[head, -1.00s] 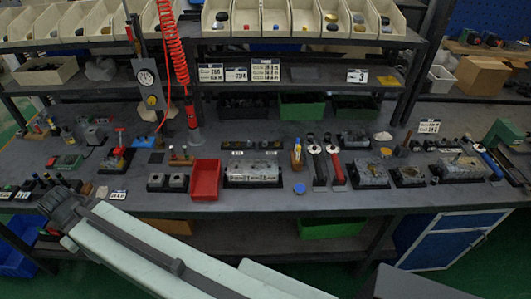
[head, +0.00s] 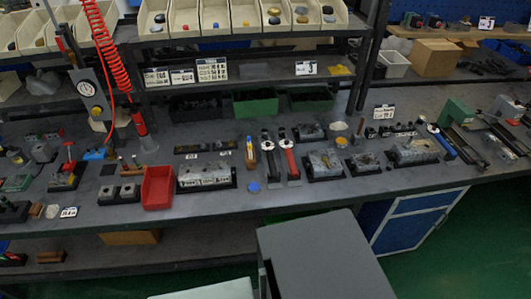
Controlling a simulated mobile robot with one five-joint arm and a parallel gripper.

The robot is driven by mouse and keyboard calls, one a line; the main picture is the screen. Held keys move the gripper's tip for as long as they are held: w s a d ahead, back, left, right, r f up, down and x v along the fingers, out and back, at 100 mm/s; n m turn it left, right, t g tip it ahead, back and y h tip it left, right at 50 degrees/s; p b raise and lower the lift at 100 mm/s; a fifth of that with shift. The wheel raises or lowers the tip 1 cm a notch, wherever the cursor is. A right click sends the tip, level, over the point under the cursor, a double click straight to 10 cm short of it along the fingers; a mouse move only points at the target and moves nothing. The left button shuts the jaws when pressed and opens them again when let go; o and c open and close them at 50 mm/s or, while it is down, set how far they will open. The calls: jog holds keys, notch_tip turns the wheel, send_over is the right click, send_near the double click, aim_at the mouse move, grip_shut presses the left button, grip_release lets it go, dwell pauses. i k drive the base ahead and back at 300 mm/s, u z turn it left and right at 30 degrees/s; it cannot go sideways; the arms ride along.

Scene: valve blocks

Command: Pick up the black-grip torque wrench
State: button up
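The black-grip torque wrench (head: 270,165) lies lengthwise on the grey workbench (head: 330,197), with its round silver head toward the back. A red-grip wrench (head: 290,163) lies parallel, just to its right. A blue-grip wrench (head: 441,140) lies farther right, at a slant. My gripper is out of the picture, so its opening cannot be seen.
A yellow-and-white bottle (head: 251,153) stands just left of the black-grip wrench. A blue round cap (head: 254,187) lies in front. A red bin (head: 158,188) and a metal valve block (head: 206,178) are to the left. More valve blocks (head: 326,163) stand to the right.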

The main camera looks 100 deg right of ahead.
aim_at(268, 150)
jog(key=z, duration=0.05)
jog(key=k, duration=1.45)
jog(key=z, duration=0.25)
